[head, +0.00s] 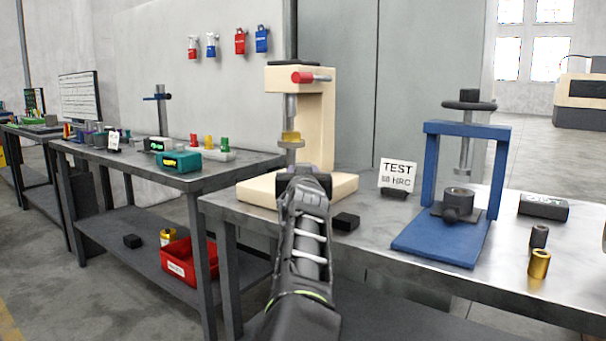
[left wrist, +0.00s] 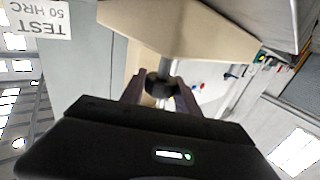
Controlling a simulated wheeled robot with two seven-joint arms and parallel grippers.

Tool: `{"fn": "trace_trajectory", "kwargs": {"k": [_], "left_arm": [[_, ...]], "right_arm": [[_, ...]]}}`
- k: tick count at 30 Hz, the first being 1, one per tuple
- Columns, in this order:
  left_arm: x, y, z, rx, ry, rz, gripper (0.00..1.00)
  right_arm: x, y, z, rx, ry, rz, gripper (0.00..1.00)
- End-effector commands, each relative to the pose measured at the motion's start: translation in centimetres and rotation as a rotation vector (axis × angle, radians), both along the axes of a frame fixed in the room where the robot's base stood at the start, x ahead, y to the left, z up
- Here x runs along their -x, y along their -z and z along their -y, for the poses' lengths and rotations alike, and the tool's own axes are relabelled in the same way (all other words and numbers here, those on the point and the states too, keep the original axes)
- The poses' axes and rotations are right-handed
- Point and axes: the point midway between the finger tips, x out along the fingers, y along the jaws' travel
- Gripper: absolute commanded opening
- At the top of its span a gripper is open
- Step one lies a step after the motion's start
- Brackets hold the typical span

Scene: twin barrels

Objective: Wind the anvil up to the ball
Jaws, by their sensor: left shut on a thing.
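The cream tester (head: 325,125) stands on the near bench, with a red-ended lever (head: 308,77) near its top. A grey spindle (head: 291,108) points down from its head. Below it a gold piece (head: 291,137) sits on a grey round anvil (head: 291,144); I cannot tell whether spindle and gold piece touch. My left gripper (head: 303,180) is in front of the tester, below the anvil, and hides what it holds in the head view. In the left wrist view, upside down, its fingers are shut on a dark knob (left wrist: 159,86) on a grey shaft (left wrist: 172,50). My right gripper is not in view.
A blue press (head: 430,190) stands to the right on the same bench, with a TEST HRC card (head: 397,175) between. Small cylinders (head: 539,262) and a black block (head: 346,221) lie near. A bench (head: 110,165) at left holds gauges; a red bin (head: 185,265) is on its shelf.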

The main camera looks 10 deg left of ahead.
Motion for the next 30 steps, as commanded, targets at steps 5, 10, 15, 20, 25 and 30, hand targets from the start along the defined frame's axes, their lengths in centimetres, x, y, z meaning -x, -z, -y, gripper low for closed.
{"fn": "trace_trajectory", "kwargs": {"k": [5, 10, 15, 20, 25, 30], "left_arm": [[0.0, 0.2, 0.1, 0.002, 0.001, -0.003, 0.0], [-0.1, 0.2, 0.0, 0.002, 0.001, -0.003, 0.46], [0.0, 0.1, 0.0, 0.001, 0.001, -0.002, 0.59], [0.0, 0.1, 0.0, 0.001, 0.001, -0.001, 0.59], [0.2, 0.1, 0.1, 0.001, 0.002, 0.0, 0.59], [1.5, 0.1, 0.6, 0.0, 0.002, -0.001, 0.59]], "right_arm": [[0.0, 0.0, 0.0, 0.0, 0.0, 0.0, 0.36], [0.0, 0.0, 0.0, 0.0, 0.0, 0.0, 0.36], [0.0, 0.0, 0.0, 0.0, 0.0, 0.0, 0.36], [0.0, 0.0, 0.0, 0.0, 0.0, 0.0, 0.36], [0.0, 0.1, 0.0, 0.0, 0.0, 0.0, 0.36], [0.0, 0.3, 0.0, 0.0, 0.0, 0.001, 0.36]]}}
